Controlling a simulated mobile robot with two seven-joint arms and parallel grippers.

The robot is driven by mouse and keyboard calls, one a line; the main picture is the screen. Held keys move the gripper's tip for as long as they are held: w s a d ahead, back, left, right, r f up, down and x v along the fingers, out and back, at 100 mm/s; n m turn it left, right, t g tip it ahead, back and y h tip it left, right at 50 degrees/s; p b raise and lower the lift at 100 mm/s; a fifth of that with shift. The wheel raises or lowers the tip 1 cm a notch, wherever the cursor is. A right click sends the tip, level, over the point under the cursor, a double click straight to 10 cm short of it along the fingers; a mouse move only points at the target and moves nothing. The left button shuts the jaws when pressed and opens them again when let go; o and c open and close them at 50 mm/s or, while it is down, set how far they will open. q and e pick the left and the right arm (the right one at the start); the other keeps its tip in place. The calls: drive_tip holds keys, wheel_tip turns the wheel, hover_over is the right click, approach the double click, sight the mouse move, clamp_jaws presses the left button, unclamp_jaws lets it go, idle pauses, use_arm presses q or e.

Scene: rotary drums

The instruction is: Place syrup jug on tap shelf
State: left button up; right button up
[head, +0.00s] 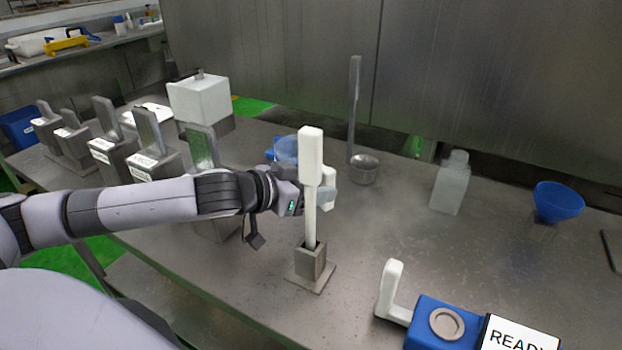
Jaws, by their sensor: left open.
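I cannot tell for certain which thing is the syrup jug. A translucent, pale square-sided bottle (450,184) with a narrower neck stands upright at the right of the steel table. A blue, partly see-through vessel (286,149) shows behind my left wrist, its lower part hidden. I cannot make out a tap shelf. My left gripper (329,188) is open above the middle of the table, partly hidden by a white-handled upright tool (311,165). It is well left of the pale bottle and apart from it. My right gripper is not in view.
The tool stands in a small metal holder (311,264). A long-handled metal cup (364,170) is behind. A blue funnel (558,202) is at right, a blue READY device (440,325) in front. Labelled metal blocks (112,152) line the left. Table (400,235) middle-right is clear.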

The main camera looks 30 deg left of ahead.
use_arm(q)
drive_tip(key=shift+f+p+x, duration=0.2)
drive_tip(key=shift+p+x, duration=0.1)
drive_tip(key=shift+x, duration=2.7)
drive_tip(key=shift+s+d, duration=0.1)
clamp_jaws()
